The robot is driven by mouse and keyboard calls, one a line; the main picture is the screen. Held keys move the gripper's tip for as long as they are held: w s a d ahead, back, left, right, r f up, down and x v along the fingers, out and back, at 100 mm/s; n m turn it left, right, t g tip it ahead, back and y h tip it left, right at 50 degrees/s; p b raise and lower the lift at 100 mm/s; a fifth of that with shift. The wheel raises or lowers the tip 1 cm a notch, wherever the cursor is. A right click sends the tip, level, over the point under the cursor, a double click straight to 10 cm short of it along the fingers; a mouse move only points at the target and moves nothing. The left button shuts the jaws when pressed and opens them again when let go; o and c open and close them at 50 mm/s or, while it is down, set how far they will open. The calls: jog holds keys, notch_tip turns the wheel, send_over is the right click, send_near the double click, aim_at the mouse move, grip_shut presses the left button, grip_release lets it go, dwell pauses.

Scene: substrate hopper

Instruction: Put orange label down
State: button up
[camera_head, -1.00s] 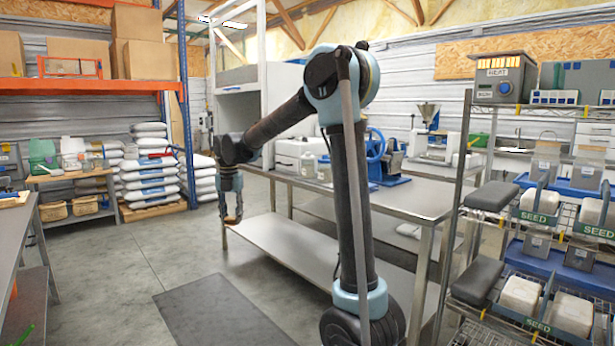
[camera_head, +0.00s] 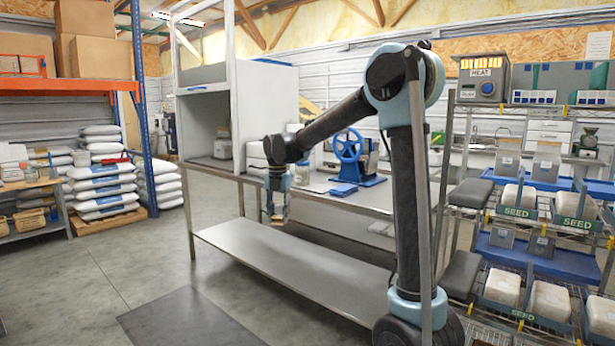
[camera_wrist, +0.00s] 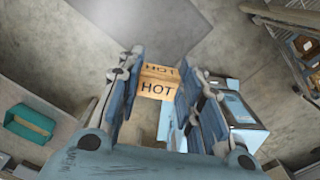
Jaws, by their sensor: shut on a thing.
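The orange label (camera_wrist: 157,84) is a small tan-orange block marked HOT in black. It sits between the fingers of my gripper (camera_wrist: 162,76) in the wrist view, with floor beyond it. My gripper is shut on it. In the head view my gripper (camera_head: 276,214) hangs pointing down in front of the steel bench (camera_head: 305,204), below its top. The label shows there only as a small tan patch at the fingertips.
A blue hand-wheel device (camera_head: 350,155) and a blue flat item (camera_head: 343,190) stand on the bench top. A white hood (camera_head: 208,110) stands at its left end. The lower shelf (camera_head: 290,275) is largely bare. A seed rack (camera_head: 520,215) is at right. Floor at left is open.

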jog(key=shift+w+d, duration=0.3)
jog(key=shift+d, duration=0.3)
notch_tip(320, 180, up, 9)
jog(key=m+t+h, duration=0.6)
jog(key=t+h, duration=0.5)
jog(key=t, duration=0.3)
send_over(370, 201)
jog(key=shift+t, duration=0.3)
jog(key=shift+f, duration=4.85)
jog(key=shift+f, duration=0.1)
